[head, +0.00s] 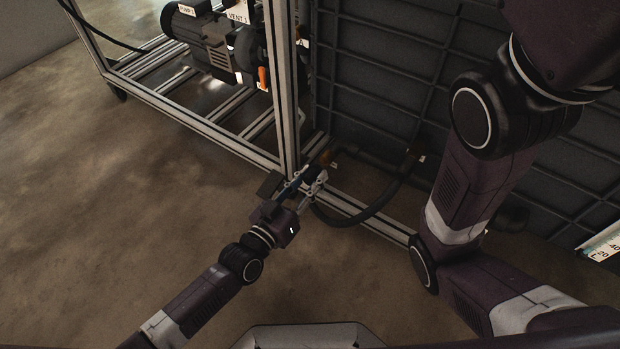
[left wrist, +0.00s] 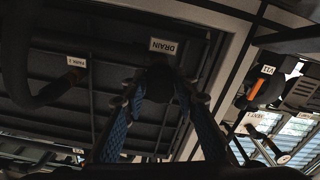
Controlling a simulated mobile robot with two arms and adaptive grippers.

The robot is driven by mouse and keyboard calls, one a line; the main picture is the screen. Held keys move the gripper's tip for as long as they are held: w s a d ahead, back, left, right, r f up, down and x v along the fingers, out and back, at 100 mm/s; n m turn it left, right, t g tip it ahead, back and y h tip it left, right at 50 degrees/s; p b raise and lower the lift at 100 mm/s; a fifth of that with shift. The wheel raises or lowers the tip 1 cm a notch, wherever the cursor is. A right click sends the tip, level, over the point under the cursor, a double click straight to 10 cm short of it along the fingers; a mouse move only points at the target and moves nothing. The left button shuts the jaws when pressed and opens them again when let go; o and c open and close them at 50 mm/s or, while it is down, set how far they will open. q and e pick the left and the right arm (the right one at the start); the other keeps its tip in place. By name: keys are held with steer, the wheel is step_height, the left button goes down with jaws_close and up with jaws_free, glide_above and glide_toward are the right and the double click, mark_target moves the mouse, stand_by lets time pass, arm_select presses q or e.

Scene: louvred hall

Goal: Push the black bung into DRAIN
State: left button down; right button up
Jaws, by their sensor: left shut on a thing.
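My left gripper (head: 308,176) is at the foot of the frame post, close to the dark tank's lower edge. Its blue-padded fingers (left wrist: 158,95) are shut on the black bung (left wrist: 160,74), which shows only as a dark shape between the fingertips. The white DRAIN label (left wrist: 164,46) is just above the fingertips in the left wrist view. The drain opening is hidden behind the fingers and bung, so I cannot tell whether the bung touches it or is inside it. My right arm crosses the right of the head view; its gripper is out of view.
A black hose (head: 372,208) curves along the tank (head: 385,75) right of my left gripper. The metal frame (head: 200,122) carries a pump (head: 208,38), with an orange handle (head: 262,78) nearby. The concrete floor (head: 110,210) at left is clear.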

arm_select(q)
steer(key=shift+b+x, duration=0.3)
steer(key=shift+x, duration=0.9)
steer(key=c, duration=1.5)
jaws_free()
steer(key=shift+o, duration=0.2)
